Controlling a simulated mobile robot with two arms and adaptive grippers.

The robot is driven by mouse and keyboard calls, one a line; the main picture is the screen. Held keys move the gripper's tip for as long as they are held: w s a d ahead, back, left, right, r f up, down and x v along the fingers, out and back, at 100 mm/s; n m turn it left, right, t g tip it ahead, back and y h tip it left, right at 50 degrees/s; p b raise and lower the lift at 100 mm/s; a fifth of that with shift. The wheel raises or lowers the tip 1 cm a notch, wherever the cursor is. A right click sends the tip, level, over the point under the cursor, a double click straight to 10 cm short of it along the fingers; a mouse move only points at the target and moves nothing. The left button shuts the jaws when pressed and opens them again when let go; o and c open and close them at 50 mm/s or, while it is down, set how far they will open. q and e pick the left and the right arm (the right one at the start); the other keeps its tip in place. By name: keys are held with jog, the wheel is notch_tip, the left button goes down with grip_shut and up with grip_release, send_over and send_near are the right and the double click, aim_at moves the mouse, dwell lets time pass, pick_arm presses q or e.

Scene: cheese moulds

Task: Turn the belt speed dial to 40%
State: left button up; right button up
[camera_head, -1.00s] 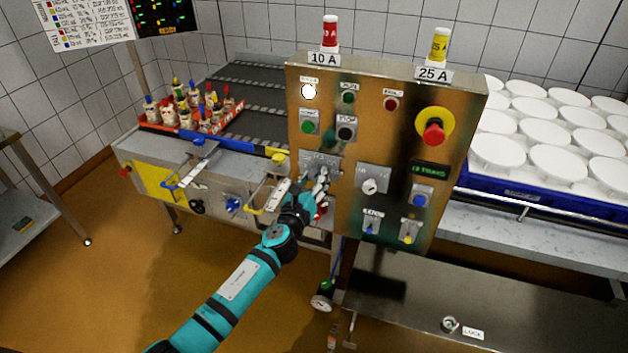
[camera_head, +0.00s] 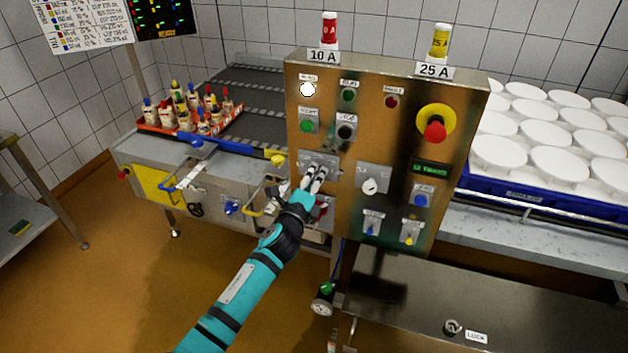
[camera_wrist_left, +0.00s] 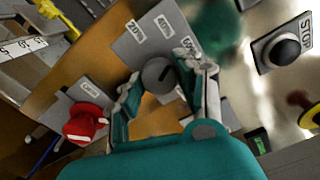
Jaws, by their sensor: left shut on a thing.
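The belt speed dial (camera_wrist_left: 158,74) is a round grey knob with a dark mark, on a grey plate (camera_wrist_left: 135,45) with several small white labels. In the wrist view it sits between the fingertips of my left gripper (camera_wrist_left: 161,84), which is shut on it. In the head view my left gripper (camera_head: 314,178) reaches the plate (camera_head: 306,159) on the steel control panel from below, and its fingers mostly hide the knob. My right gripper is not in view.
A second knob (camera_head: 369,186) is just right of the gripper. A red switch (camera_wrist_left: 86,124) is below the dial. The black stop button (camera_head: 346,132), green button (camera_head: 308,126) and red emergency stop (camera_head: 434,131) are higher on the panel. Bottles in a red tray (camera_head: 157,128) stand left.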

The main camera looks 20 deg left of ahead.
pick_arm(q)
jog(key=shift+n, duration=1.7)
jog(key=o, duration=1.1)
jog(key=shift+o, duration=0.2)
jog(key=s, duration=1.2)
jog(key=shift+a, duration=0.2)
jog(key=shift+f, duration=0.1)
